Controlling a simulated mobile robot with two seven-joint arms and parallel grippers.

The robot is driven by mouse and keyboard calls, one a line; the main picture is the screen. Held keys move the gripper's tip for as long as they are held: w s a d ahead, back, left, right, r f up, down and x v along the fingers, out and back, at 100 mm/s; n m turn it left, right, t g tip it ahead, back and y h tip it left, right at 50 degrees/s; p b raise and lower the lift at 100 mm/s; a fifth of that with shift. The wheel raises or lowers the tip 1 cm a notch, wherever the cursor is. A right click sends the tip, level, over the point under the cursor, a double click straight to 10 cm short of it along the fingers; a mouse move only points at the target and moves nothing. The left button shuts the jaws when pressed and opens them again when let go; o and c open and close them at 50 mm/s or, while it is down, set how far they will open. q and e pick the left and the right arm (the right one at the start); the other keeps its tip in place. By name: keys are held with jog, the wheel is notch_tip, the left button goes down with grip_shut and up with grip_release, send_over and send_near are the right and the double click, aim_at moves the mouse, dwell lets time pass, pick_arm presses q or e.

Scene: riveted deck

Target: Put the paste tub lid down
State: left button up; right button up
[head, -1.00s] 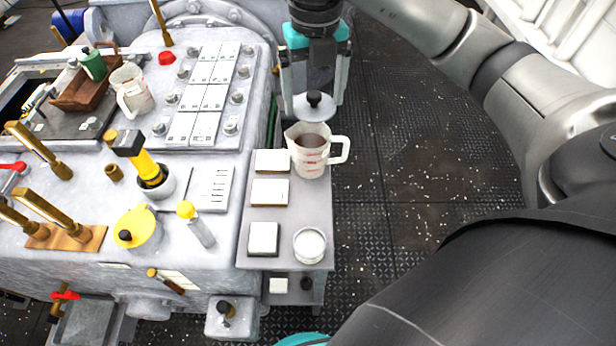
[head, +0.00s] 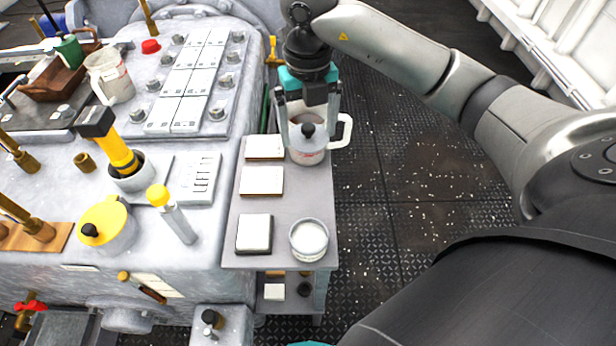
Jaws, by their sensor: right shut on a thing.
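My right gripper (head: 308,136) is shut on the paste tub lid (head: 297,146), a pale round lid with a black knob. The fingers come down on either side of it. The lid is in front of the measuring jug (head: 346,131) in the picture and covers much of it; I cannot tell how high it is above the small side table (head: 287,203). A round tub (head: 309,240) with white content stands open at the table's near right corner. My left gripper is not in view.
White-topped blocks (head: 254,233) line the table's left side. The middle, between blocks and right edge, is bare. Riveted deck (head: 415,200) lies to the right.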

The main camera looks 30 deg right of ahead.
jog(key=b, duration=0.2)
send_over(308, 184)
notch_tip(308, 184, down, 9)
jog(key=shift+r, duration=0.1)
jog(key=shift+f+b, duration=0.8)
jog(key=shift+f, duration=1.25)
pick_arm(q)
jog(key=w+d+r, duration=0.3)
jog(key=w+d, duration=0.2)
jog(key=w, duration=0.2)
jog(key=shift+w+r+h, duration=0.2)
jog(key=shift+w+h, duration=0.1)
pick_arm(e)
jog(key=shift+f, duration=0.25)
jog(key=shift+f, duration=0.15)
jog(key=o, duration=1)
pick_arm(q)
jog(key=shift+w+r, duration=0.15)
